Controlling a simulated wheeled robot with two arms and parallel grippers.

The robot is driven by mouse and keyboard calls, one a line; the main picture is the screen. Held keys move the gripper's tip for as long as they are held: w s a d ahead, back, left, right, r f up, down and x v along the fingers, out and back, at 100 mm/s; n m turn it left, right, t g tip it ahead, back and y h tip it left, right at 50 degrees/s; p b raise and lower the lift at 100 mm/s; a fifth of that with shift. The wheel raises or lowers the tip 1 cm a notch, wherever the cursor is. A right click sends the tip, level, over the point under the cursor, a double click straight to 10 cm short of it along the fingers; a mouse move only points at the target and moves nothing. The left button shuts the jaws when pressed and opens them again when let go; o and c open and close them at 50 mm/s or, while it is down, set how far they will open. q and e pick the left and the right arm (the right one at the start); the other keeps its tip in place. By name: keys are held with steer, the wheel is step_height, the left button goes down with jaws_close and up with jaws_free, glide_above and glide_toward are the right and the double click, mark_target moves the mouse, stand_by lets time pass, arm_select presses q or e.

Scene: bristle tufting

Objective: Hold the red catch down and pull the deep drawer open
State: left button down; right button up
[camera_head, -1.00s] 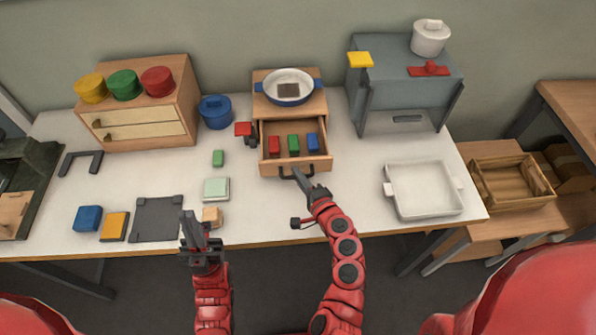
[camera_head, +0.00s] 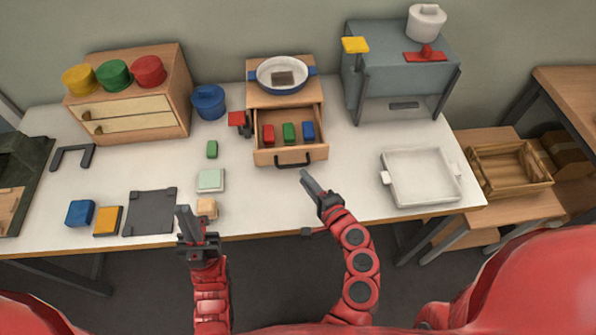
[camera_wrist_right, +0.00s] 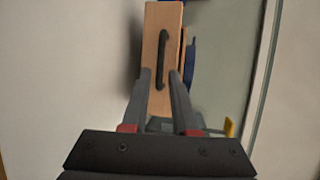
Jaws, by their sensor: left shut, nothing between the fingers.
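The deep drawer (camera_head: 265,157) stands open toward me from its small wooden cabinet (camera_head: 252,98). A red (camera_head: 269,135), a green (camera_head: 289,133) and a blue block (camera_head: 308,131) are in it. Its dark handle (camera_head: 292,162) is on the front; the handle also shows in the right wrist view (camera_wrist_right: 161,62). The red catch (camera_head: 237,118) is on a dark mount at the cabinet's left side, with nothing on it. My right gripper (camera_head: 306,175) is open and empty, just in front of the handle and apart from it. My left gripper (camera_head: 184,210) is shut and empty near the table's front edge.
A blue-handled pan (camera_head: 283,74) sits on the cabinet. A blue pot (camera_head: 208,101) stands left of the catch. A white tray (camera_head: 424,199) lies right of my right gripper. A green block (camera_head: 212,149) and a pale green block (camera_head: 211,180) lie left of the drawer.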

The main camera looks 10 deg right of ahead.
steer(key=v, duration=1)
steer(key=shift+s, duration=0.25)
steer(key=shift+d, duration=0.1)
